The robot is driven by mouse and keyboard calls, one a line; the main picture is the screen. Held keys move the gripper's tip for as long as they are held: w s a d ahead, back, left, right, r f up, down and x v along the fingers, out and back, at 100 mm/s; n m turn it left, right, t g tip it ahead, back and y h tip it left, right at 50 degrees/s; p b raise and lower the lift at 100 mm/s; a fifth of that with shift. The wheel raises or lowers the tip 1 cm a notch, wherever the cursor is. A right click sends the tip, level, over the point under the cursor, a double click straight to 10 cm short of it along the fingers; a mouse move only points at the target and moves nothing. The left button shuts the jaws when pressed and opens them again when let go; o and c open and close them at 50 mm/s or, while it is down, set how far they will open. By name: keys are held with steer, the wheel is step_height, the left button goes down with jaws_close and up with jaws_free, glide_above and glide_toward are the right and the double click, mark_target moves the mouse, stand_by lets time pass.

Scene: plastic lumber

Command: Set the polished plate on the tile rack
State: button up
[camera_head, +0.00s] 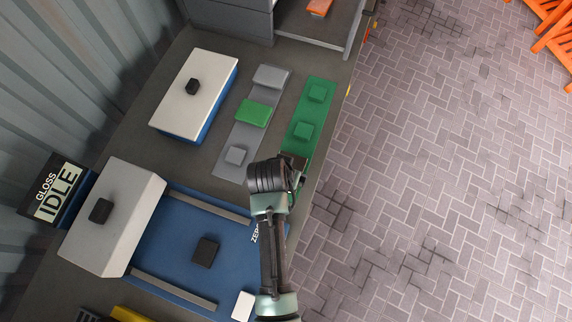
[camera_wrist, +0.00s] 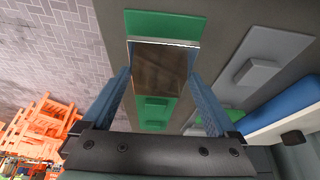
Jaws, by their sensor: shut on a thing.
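My gripper (camera_head: 292,168) is shut on the polished plate (camera_wrist: 160,68), a shiny dark square held between the two blue fingers in the wrist view. In that view the plate is over the near part of a green strip (camera_wrist: 150,22) with raised square pads. I cannot tell whether it touches the strip. In the head view the green strip (camera_head: 309,112) shows two bare pads; my gripper covers its near end. A grey strip (camera_head: 245,133) beside it has similar pads, and a green tile (camera_head: 254,112) lies on its middle. The frames do not label either strip as the tile rack.
A white-topped blue box (camera_head: 190,105) with a black knob stands left of the strips. A blue gloss station (camera_head: 178,240) with a grey block (camera_head: 112,216) and an "IDLE" sign (camera_head: 52,195) is nearer. The bench's right edge is close to the green strip.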

steer(key=shift+f, duration=0.15)
steer(key=o, duration=1.3)
steer(key=shift+c, duration=0.2)
